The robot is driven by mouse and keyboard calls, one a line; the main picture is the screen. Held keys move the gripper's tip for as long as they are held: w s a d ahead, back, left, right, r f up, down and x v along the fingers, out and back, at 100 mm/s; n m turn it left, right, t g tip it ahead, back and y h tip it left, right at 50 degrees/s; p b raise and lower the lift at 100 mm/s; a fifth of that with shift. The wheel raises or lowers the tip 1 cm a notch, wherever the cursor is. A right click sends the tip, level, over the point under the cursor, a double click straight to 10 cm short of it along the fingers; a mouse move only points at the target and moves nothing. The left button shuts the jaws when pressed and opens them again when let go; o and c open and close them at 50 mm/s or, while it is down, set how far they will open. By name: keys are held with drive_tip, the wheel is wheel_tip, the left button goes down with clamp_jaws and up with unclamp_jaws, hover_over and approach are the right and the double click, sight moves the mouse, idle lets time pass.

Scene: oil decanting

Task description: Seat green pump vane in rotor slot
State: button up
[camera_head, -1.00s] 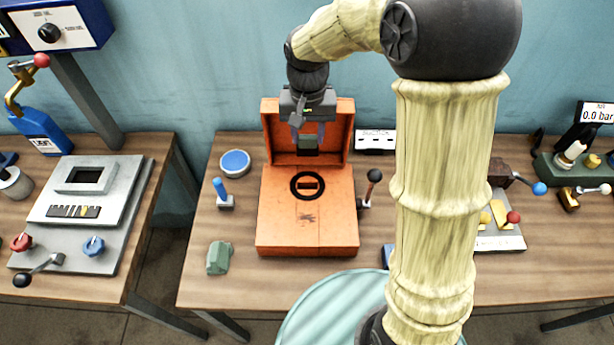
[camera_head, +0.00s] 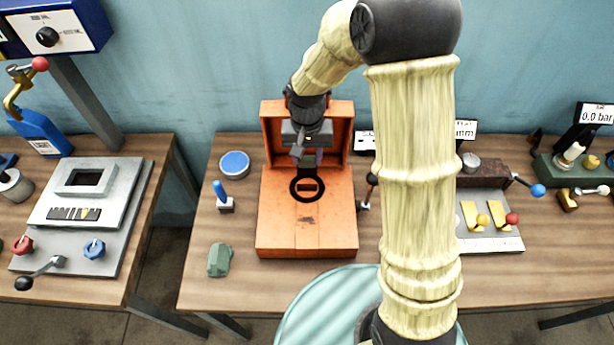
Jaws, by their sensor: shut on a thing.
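An orange box (camera_head: 280,228) stands in the middle of the table. A black ring (camera_head: 294,196) with a small slot at its centre, seemingly the rotor, lies on its top. My gripper (camera_head: 308,156) points down just behind the ring, in front of the box's raised orange back. It is shut on a small dark piece (camera_head: 311,161), which looked dark green earlier and is likely the green vane. The piece is mostly hidden by the fingers. I cannot tell whether it touches the box. A separate green block (camera_head: 219,261) lies on the table at the front left.
A blue round lid (camera_head: 235,164), a blue-handled lever (camera_head: 223,198) and a black-knobbed lever (camera_head: 369,190) flank the box. A panel with yellow parts (camera_head: 488,235) stands at the right. My arm hides the table right of the box. The front left table is mostly clear.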

sight(307, 166)
wheel_tip(307, 166, down, 6)
drive_tip(key=shift+r+p, duration=0.2)
drive_tip(key=shift+p, duration=0.15)
drive_tip(key=shift+f, duration=0.1)
drive_tip(key=shift+f+p, duration=0.45)
drive_tip(key=shift+f, duration=1.55)
drive_tip(key=shift+f, duration=0.2)
drive_tip(key=o, duration=1)
drive_tip(key=shift+r, duration=0.1)
